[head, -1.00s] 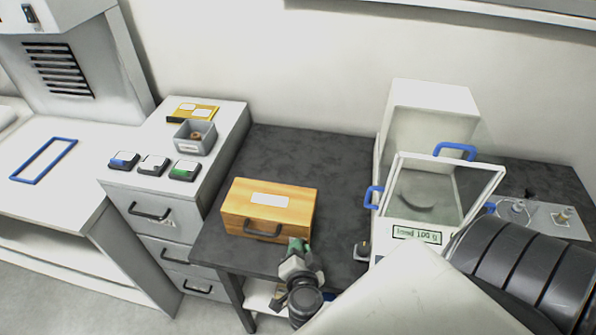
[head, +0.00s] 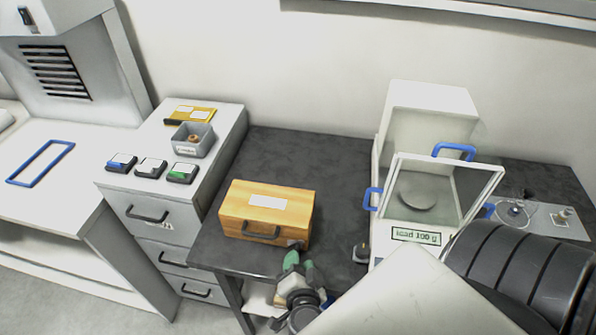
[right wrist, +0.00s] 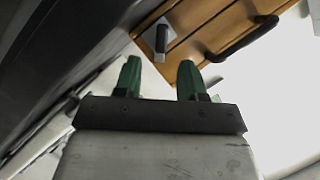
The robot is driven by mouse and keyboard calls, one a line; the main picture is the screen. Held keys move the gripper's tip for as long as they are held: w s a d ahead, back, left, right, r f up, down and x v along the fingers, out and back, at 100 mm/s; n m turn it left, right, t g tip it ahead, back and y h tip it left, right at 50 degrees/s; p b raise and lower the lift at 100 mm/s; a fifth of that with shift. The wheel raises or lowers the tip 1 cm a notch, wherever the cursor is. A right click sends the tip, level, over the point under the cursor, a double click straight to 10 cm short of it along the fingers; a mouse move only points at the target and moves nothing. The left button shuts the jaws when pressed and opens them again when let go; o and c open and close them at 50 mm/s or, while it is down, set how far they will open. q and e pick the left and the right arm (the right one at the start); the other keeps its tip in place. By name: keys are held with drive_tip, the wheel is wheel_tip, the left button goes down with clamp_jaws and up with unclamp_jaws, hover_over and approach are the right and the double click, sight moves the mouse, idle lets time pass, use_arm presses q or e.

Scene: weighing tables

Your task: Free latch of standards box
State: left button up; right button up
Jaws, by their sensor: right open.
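The standards box (head: 267,210) is a closed wooden case with a white label and a dark front handle, on the dark table. Its latch (head: 294,243) is a small grey piece low on the front at the right. In the right wrist view the latch (right wrist: 162,38) shows as a dark lever on a light plate, beside the handle (right wrist: 243,40). I cannot tell whether it is fastened. My right gripper (head: 300,265), with green fingertips, is open and empty, just in front of and apart from the latch. It also shows in the right wrist view (right wrist: 160,76). My left gripper is not in view.
A balance (head: 415,235) with a glass chamber and blue handles stands right of the box, its display reading load 100 g. A drawer cabinet (head: 135,190) at left bears a grey bin (head: 193,146) and several small cases. Dark table (head: 290,160) is bare behind the box.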

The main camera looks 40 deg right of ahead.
drive_tip(key=b+v, duration=0.1)
drive_tip(key=v, duration=0.6)
drive_tip(key=shift+c, duration=0.4)
